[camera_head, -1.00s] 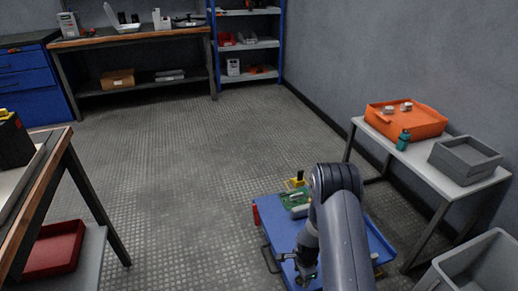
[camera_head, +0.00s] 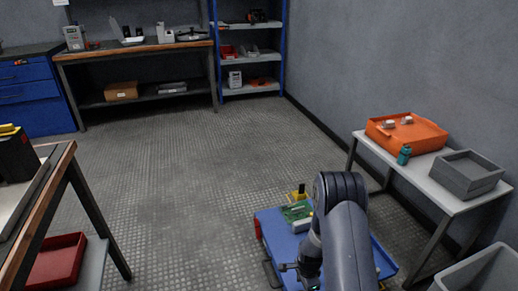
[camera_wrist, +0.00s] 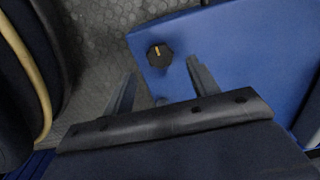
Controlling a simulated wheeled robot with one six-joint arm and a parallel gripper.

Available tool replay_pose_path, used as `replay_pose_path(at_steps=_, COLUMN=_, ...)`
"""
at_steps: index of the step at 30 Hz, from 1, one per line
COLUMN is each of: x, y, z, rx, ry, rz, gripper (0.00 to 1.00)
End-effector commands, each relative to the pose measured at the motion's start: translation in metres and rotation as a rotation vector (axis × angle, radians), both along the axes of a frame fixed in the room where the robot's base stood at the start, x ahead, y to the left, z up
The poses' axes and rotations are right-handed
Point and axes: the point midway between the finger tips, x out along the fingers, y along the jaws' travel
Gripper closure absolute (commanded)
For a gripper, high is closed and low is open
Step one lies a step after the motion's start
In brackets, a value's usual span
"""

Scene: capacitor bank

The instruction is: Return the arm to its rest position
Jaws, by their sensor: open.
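My arm (camera_head: 343,225) reaches forward and down at the lower middle of the head view, bent at its upper joint. My gripper (camera_head: 288,268) is at the near left part of the blue platform (camera_head: 268,222) and is partly hidden by the arm. In the wrist view my gripper (camera_wrist: 158,85) has its two fingers apart with nothing between them. A round black knob (camera_wrist: 160,56) with a yellow mark lies beyond the fingertips, on the blue surface (camera_wrist: 235,40).
A green circuit board (camera_head: 296,211) and a yellow item (camera_head: 299,193) are on the platform. A workbench (camera_head: 60,180) stands at left. The middle floor is clear.

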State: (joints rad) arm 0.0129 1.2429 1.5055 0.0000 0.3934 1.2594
Motion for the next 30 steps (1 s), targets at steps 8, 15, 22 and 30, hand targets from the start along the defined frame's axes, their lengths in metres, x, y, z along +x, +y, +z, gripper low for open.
replay_pose_path(at_steps=8, x=0.001, y=0.0, z=0.062, rx=0.0, ry=-0.004, rz=0.0, gripper=0.44)
replay_pose_path(at_steps=15, x=-0.001, y=0.0, z=0.015, rx=0.0, ry=0.003, rz=0.0, gripper=0.44)
replay_pose_path(at_steps=22, x=-0.001, y=0.0, z=-0.032, rx=-0.001, ry=0.002, rz=0.001, gripper=0.44)
replay_pose_path(at_steps=30, x=0.0, y=0.0, z=-0.044, rx=0.0, ry=0.0, rz=0.131, gripper=0.44)
